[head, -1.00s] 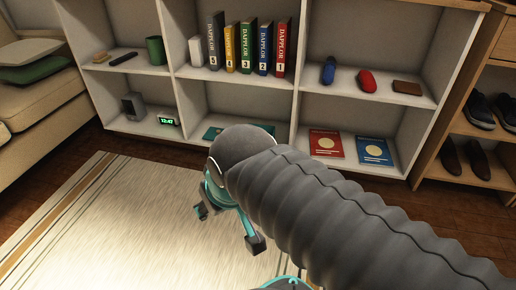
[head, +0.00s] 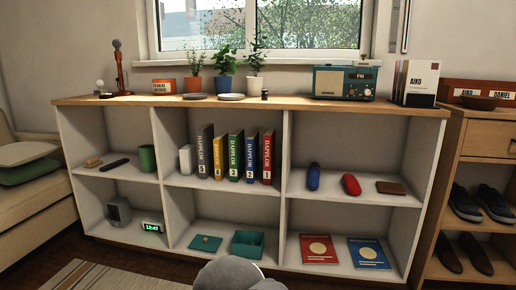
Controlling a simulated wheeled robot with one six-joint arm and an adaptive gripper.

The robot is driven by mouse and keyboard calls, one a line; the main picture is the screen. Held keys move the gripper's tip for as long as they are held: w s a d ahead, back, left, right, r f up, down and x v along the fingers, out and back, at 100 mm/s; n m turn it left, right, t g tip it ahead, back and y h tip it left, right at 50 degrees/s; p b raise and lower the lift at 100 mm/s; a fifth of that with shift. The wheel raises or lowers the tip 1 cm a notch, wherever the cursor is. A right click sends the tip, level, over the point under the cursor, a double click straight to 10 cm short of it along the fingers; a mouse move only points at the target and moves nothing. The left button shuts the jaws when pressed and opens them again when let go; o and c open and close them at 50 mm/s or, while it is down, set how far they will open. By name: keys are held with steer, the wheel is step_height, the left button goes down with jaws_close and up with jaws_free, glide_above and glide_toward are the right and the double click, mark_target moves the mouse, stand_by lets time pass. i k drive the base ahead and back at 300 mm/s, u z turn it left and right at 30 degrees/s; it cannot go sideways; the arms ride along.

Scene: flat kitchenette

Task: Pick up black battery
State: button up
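A small dark upright object (head: 264,94) stands on the wooden top of the shelf unit, just right of the white plant pot. It may be the black battery, but it is too small to be sure. Another small dark item (head: 106,95) lies near the left end of the top, beside a light bulb. My gripper is out of the head view. Only a grey rounded part of my arm shows at the bottom edge.
The shelf top (head: 300,104) also holds potted plants, saucers (head: 231,97), an orange box (head: 164,86), a radio (head: 344,82) and upright cards (head: 415,82). Books (head: 235,157) and small items fill the compartments below. A shoe rack (head: 487,150) stands right, a sofa (head: 30,185) left.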

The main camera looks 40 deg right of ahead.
mark_target(264, 91)
steer(key=z, duration=0.1)
steer(key=i, duration=1.15)
steer(key=z, duration=1.25)
